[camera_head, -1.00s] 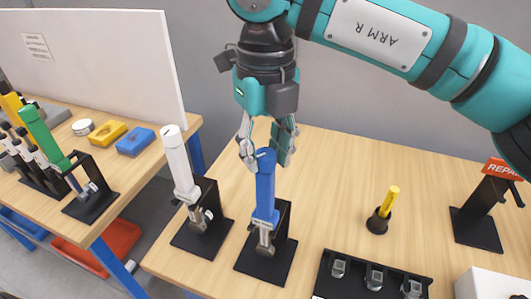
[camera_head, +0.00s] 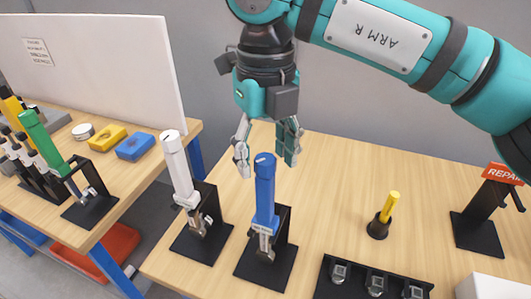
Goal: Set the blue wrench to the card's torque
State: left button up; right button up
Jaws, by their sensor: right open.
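The blue wrench (camera_head: 264,195) stands upright, handle up, in a black stand (camera_head: 268,263) on the right table. A small mark shows on its top, but I cannot read any setting. My right gripper (camera_head: 266,160) is open, with its fingers pointing down just above and behind the blue handle's top; I see no contact. A small card (camera_head: 38,52) with printed lines is fixed to the white panel at the left; its text is too small to read. My left gripper is not in view.
A white wrench (camera_head: 178,170) stands close left of the blue one, and a green wrench (camera_head: 45,145) stands on the left table. A yellow-handled tool (camera_head: 388,210), a black socket tray (camera_head: 340,290) and a red-labelled stand (camera_head: 480,225) are to the right. A gap separates the tables.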

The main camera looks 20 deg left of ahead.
aim_at(265, 158)
notch_tip(265, 158, up, 12)
jog(key=shift+f, duration=0.15)
dwell(0.5)
